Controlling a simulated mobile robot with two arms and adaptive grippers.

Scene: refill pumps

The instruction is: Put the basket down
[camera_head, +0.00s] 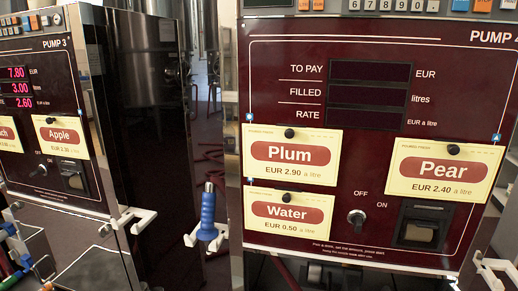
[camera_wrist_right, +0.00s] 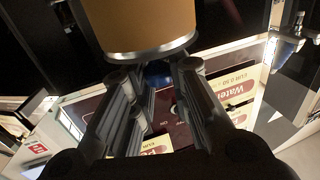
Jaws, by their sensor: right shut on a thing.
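My right gripper (camera_wrist_right: 165,80) shows in the right wrist view, with its two dark fingers reaching up the middle of the picture. It is shut on a tan, round-walled thing (camera_wrist_right: 138,25) with a silver metal rim, which is cut off by the top edge. A small blue patch (camera_wrist_right: 157,72) shows between the fingertips, beside the rim. I cannot tell whether the tan thing is the basket; no other basket shows. Neither gripper is in the head view. My left gripper is not in view.
A dark red pump panel (camera_head: 290,95) with Plum, Pear and Water cards fills the head view's right. Pump 3 (camera_head: 40,110) stands at the left. A blue nozzle handle (camera_head: 208,215) sits near a white bracket between them. No clear resting surface shows.

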